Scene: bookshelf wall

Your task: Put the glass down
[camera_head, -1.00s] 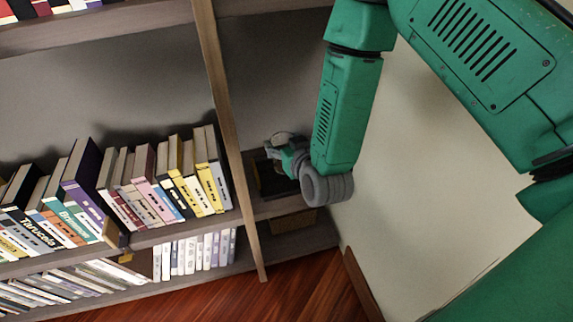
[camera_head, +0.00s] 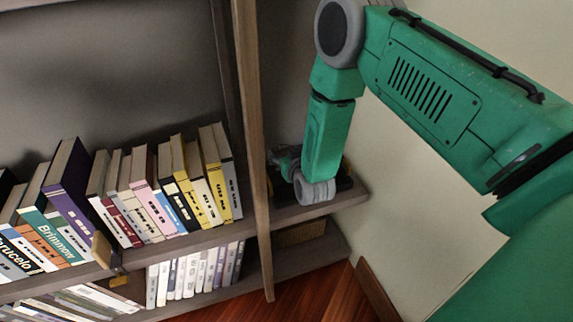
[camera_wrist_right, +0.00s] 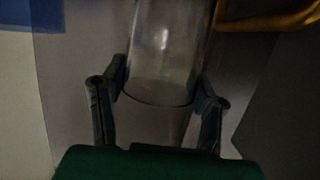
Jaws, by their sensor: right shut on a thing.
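My right gripper (camera_head: 285,158) reaches into the right-hand shelf bay, just right of the wooden upright. In the right wrist view, a clear glass (camera_wrist_right: 165,55) stands between the two fingers of this gripper (camera_wrist_right: 158,100), which are shut on its sides. The glass's rounded lower edge shows between the fingers. In the head view I cannot make out the glass. I cannot tell whether its base touches the shelf (camera_head: 345,198). My left gripper is not in view.
The wooden upright (camera_head: 252,130) stands close left of my gripper. A row of books (camera_head: 165,195) fills the bay to its left. A dark object (camera_head: 344,180) lies on the shelf by my gripper. A yellow thing (camera_wrist_right: 270,18) shows beyond the glass. A pale wall (camera_head: 400,200) is on the right.

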